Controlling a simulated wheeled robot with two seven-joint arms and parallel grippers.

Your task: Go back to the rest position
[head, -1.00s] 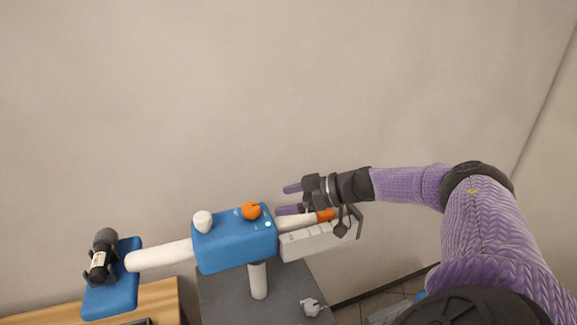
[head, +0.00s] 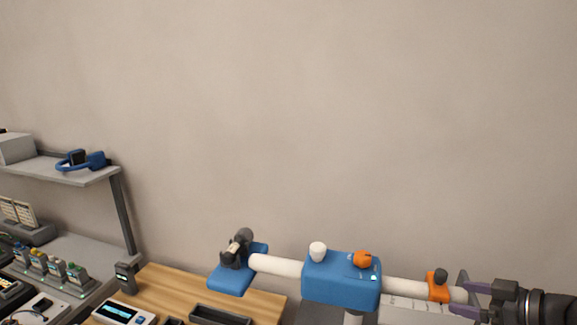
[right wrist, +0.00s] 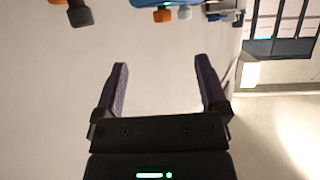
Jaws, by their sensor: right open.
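My right gripper (head: 470,299) is at the lower right of the head view, by the right end of a white-tubed device. Its two purple fingers are apart. In the right wrist view the fingers (right wrist: 161,66) are spread with nothing between them. From the head view I cannot tell whether they touch the device's end. My left gripper is not in view.
The device has a blue box (head: 341,280) with an orange knob (head: 363,259), and an orange clamp (head: 438,293) near my right gripper. A wooden table (head: 180,284) and a grey shelf (head: 95,176) holding blue headphones (head: 82,160) are left. The wall above is bare.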

